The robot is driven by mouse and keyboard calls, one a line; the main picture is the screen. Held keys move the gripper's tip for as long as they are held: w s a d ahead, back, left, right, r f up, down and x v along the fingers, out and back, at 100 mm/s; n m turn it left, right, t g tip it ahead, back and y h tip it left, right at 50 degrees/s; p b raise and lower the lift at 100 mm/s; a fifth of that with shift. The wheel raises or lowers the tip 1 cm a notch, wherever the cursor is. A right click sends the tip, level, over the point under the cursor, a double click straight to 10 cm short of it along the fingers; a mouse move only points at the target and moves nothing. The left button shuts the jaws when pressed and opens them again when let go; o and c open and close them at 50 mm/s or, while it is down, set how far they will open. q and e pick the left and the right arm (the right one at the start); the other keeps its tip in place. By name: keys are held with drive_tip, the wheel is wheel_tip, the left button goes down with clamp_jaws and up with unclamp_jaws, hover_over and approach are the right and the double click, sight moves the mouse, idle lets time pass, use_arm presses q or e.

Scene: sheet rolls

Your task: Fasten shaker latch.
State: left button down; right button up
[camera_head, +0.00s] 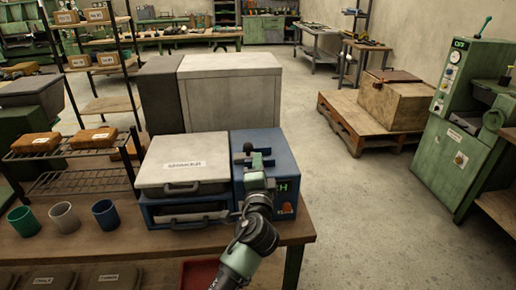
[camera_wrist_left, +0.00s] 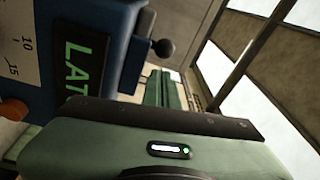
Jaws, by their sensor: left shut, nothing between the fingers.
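The shaker (camera_head: 185,160) is a blue machine on the bench with a pale lid that lies flat and a dark handle at its front. Its blue right-hand unit (camera_head: 283,150) carries a lettered panel, partly hidden by my arm. In the left wrist view this blue unit (camera_wrist_left: 118,20) shows green lettering "LAT". A black ball knob (camera_wrist_left: 163,48) sticks out from it; a dark knob also shows in the head view (camera_head: 248,147). My left gripper (camera_head: 256,170) is over the blue unit, shut and empty. In the wrist view its green fingers (camera_wrist_left: 164,88) are close beside the knob. My right gripper is not in view.
Green, grey and blue cups (camera_head: 105,217) stand on the bench left of the shaker. A large pale cabinet (camera_head: 230,90) stands behind it. A wire rack (camera_head: 85,185) with orange boxes is at the left. A green machine (camera_head: 455,130) and a crate on a pallet are at the right.

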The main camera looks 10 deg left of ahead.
sight(242, 165)
use_arm(q)
drive_tip(key=w, duration=0.5)
drive_tip(key=shift+w+a+r, duration=0.15)
drive_tip(key=shift+w+a, duration=0.15)
drive_tip(key=shift+w, duration=0.1)
drive_tip(key=a+p, duration=0.1)
drive_tip(key=a, duration=0.1)
drive_tip(key=s+a+p, duration=0.1)
drive_tip(key=a, duration=0.1)
drive_tip(key=shift+a+r, duration=0.1)
drive_tip(key=shift+a, duration=0.2)
